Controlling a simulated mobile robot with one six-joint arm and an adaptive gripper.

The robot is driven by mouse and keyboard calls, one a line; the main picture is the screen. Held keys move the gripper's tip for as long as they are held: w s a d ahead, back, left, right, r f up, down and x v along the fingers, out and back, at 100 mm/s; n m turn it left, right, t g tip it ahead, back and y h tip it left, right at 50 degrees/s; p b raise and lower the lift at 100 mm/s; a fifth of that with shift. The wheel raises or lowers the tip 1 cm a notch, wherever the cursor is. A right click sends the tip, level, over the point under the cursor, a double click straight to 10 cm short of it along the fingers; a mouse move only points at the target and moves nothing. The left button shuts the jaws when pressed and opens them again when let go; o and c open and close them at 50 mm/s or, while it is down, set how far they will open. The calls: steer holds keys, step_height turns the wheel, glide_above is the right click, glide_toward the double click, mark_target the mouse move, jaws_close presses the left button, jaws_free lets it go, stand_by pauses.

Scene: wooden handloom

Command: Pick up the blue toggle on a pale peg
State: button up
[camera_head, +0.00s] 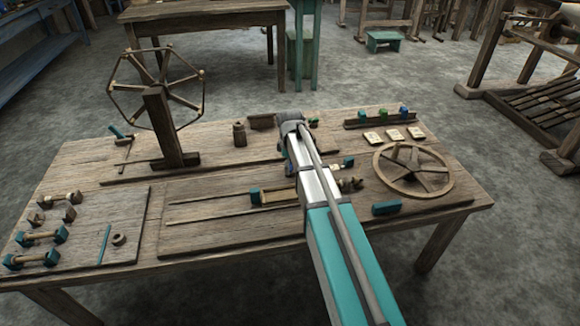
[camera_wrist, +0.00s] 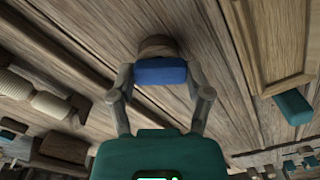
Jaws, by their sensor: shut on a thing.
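In the wrist view, my gripper (camera_wrist: 161,76) has its two fingers on either side of a blue toggle (camera_wrist: 160,71) and is shut on it. The toggle is a smooth rounded blue block lying crosswise between the fingertips. A round brown wooden piece (camera_wrist: 157,46) shows just beyond it; I cannot tell whether it is joined to the toggle. No pale peg is clearly visible. Wooden boards lie behind the toggle, and its height above them is unclear.
The workbench (camera_head: 220,252) carries a spoked wooden wheel (camera_head: 412,171) on the right, a yarn winder (camera_head: 157,95) at left and a rack (camera_head: 374,121) with small coloured pieces at the back. In the wrist view, a cream wound spool (camera_wrist: 33,96) is left and a teal block (camera_wrist: 293,107) right.

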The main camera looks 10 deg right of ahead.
steer(key=shift+r+p, duration=1.35)
steer(key=shift+r, duration=0.1)
steer(key=s+r+p, duration=1)
steer(key=s, duration=0.4)
steer(key=shift+a, duration=0.15)
steer(key=shift+a, duration=0.1)
